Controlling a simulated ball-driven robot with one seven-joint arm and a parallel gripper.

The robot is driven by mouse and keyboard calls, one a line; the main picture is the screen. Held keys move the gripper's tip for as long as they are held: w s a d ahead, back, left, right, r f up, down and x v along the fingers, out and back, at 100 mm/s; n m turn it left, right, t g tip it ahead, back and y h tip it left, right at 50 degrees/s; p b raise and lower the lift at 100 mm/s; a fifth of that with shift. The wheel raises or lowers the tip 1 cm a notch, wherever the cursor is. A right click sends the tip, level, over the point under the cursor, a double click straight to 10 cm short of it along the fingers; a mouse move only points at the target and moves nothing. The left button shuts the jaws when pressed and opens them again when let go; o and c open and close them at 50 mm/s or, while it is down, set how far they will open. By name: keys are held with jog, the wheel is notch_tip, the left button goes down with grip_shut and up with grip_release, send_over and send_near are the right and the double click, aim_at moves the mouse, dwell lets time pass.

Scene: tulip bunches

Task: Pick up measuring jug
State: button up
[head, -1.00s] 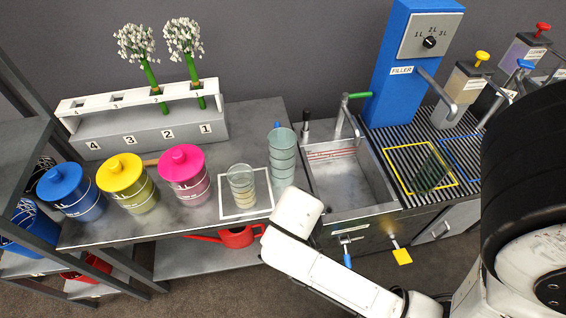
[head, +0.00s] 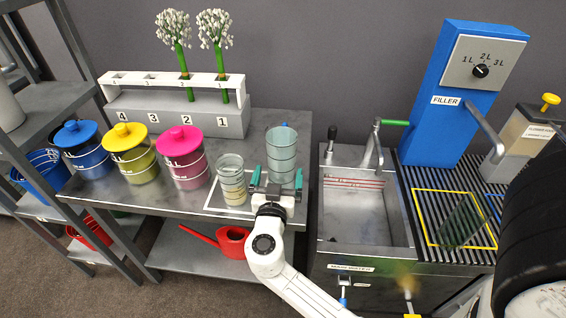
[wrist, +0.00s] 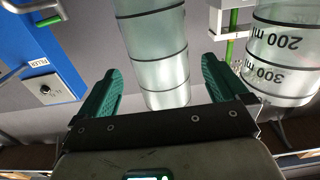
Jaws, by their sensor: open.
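The measuring jug (head: 231,182) is a clear vessel with black ml marks, standing on a white-outlined square on the grey bench. In the wrist view the jug (wrist: 284,55) is at the upper right, outside the fingers. A taller greenish glass vessel with dark rings (head: 281,150) stands to its right; in the wrist view this vessel (wrist: 155,50) shows between the fingers, beyond them. My gripper (head: 276,180) is open and empty, in front of the tall vessel and just right of the jug. Whether a finger touches either vessel cannot be told.
Blue (head: 84,150), yellow (head: 132,152) and pink (head: 183,158) lidded canisters stand left of the jug. A numbered rack (head: 170,110) holding white flowers is behind. A sink (head: 365,210) and the blue filler (head: 450,100) are to the right. A red watering can (head: 232,241) is on the lower shelf.

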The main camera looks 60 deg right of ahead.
jog(key=x, duration=0.3)
jog(key=p+x, duration=0.1)
jog(key=x, duration=0.1)
jog(key=p+x, duration=0.1)
jog(key=x, duration=0.1)
jog(key=shift+r, duration=0.2)
jog(key=shift+w+d+f, duration=0.1)
jog(key=shift+w+d, duration=0.05)
jog(key=shift+d, duration=0.45)
jog(key=shift+c, duration=0.3)
jog(key=c, duration=1.5)
jog(key=shift+c, duration=0.2)
jog(key=shift+r, duration=0.2)
